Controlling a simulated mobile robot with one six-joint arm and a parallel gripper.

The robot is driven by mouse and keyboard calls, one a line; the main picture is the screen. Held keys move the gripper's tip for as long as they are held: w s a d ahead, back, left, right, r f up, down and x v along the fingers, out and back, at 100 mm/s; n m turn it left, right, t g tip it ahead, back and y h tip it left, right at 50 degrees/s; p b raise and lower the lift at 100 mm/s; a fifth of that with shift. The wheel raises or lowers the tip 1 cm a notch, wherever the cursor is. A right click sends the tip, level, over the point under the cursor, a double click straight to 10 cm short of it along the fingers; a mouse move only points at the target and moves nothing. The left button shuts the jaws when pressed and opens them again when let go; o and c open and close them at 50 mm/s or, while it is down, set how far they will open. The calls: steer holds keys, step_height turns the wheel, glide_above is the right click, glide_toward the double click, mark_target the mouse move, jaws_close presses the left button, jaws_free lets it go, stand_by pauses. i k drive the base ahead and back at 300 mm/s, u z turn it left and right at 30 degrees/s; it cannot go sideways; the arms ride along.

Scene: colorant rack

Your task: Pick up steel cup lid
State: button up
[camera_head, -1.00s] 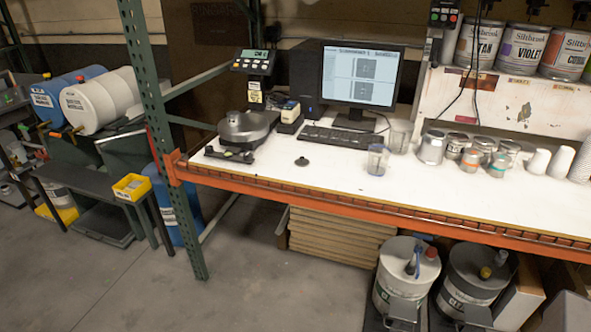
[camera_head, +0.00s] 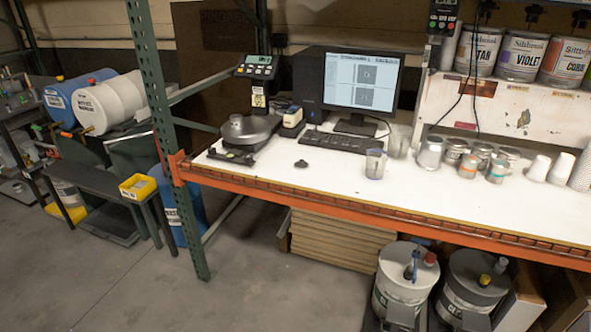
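A small dark round piece with a raised knob (camera_head: 300,163) lies on the white bench top, in front of the keyboard. It looks like a lid, but it is too small to tell whether it is the steel cup lid. A grey metal cup (camera_head: 236,121) stands on the round dark pan of the scale (camera_head: 262,131) to its left. Several metal cans and cups, including a silver one (camera_head: 430,153), stand further right on the bench. My gripper is not in view.
A clear cup (camera_head: 376,163), a keyboard (camera_head: 343,142) and a monitor (camera_head: 361,80) are near the dark piece. The orange beam (camera_head: 330,204) edges the bench. A green upright post (camera_head: 160,110) stands at its left end. Grey floor (camera_head: 130,290) is clear in front.

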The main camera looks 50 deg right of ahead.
mark_target(301, 164)
steer(key=z, duration=0.1)
steer(key=i, duration=0.95)
steer(key=u, duration=0.05)
